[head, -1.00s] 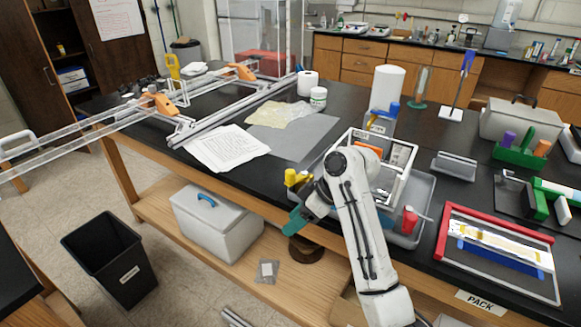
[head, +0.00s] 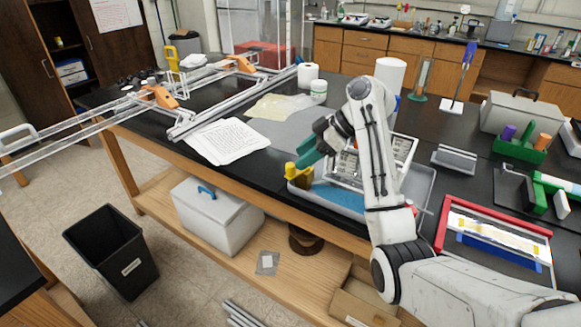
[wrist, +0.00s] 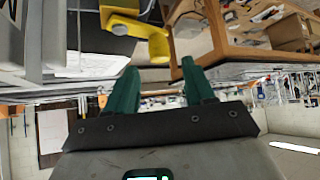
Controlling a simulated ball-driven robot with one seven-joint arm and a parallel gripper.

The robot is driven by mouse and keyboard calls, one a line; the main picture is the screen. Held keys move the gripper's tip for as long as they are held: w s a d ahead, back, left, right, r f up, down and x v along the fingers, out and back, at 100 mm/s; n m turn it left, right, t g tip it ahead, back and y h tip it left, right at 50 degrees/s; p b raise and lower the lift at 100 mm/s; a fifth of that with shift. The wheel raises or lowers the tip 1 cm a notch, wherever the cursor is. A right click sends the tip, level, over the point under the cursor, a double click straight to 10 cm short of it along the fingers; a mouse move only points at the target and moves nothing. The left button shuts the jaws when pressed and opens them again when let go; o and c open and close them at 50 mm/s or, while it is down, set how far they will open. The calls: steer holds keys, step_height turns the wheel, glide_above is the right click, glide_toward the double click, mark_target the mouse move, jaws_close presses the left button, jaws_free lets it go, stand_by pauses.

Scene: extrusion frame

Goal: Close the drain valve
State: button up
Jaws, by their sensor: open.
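The drain valve is a yellow fitting (head: 292,172) at the left front corner of the grey tray (head: 423,196). It also shows large at the top of the wrist view (wrist: 135,24), with a round knob-like end at its right. My gripper (head: 306,153) has green fingers and sits just above and beside the yellow fitting in the head view. In the wrist view my gripper (wrist: 160,72) is open and its fingers are apart, with nothing between them. The fitting lies beyond the fingertips, and I cannot tell whether they touch it. My arm hides part of the tray.
A white rack (head: 401,150) stands in the tray behind my arm. A white cylinder (head: 388,78) stands behind it. Papers (head: 228,141) lie to the left on the black bench. A red-edged frame (head: 498,212) lies to the right.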

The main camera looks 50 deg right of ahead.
mark_target(291, 164)
steer(key=shift+x, duration=2.7)
steer(key=shift+c, duration=0.2)
jaws_close()
